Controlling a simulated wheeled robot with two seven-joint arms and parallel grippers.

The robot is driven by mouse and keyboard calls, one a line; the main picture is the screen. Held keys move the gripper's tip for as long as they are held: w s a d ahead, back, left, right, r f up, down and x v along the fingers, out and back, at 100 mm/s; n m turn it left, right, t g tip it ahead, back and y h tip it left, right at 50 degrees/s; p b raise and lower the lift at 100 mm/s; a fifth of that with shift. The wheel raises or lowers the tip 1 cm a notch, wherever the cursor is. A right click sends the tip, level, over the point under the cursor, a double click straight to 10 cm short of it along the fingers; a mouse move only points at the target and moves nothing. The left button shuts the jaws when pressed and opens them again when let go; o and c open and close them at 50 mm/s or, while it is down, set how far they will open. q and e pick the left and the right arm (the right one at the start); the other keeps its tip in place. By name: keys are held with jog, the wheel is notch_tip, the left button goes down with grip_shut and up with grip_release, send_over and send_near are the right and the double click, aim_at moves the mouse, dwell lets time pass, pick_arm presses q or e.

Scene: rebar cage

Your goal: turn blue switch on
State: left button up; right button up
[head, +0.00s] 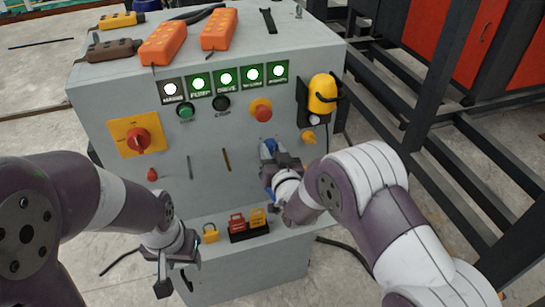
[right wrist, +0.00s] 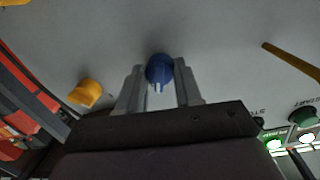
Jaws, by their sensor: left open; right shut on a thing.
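The blue switch (right wrist: 159,69) is a round knob on the grey panel, seen between the fingers in the right wrist view. In the head view a bit of the blue switch (head: 270,146) shows at the fingertips. My right gripper (head: 268,155) is at the panel face, its two fingers shut on the switch from both sides; the fingers also show in the right wrist view (right wrist: 160,80). My left gripper (head: 175,279) hangs low in front of the cabinet at the left, open and empty, away from the switch.
The grey control cabinet (head: 215,160) carries a red rotary switch (head: 139,139), a red stop button (head: 262,110), lit indicators and a yellow knob (head: 308,137). Padlocks (head: 238,224) sit on a lower ledge. Orange devices (head: 164,43) lie on top. Dark metal framing stands at the right.

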jog(key=m+b, duration=0.2)
jog(key=m, duration=0.2)
jog(key=shift+f+y+b, duration=0.1)
jog(key=shift+y+b, duration=0.2)
jog(key=shift+b, duration=0.05)
jog(key=shift+m, duration=0.3)
jog(key=o, duration=1)
jog(key=shift+o, duration=0.2)
jog(key=shift+s, duration=0.1)
jog(key=v, duration=1.2)
jog(key=shift+s+d+r+b, duration=0.2)
jog(key=shift+r+b, duration=0.1)
jog(key=shift+b, duration=0.15)
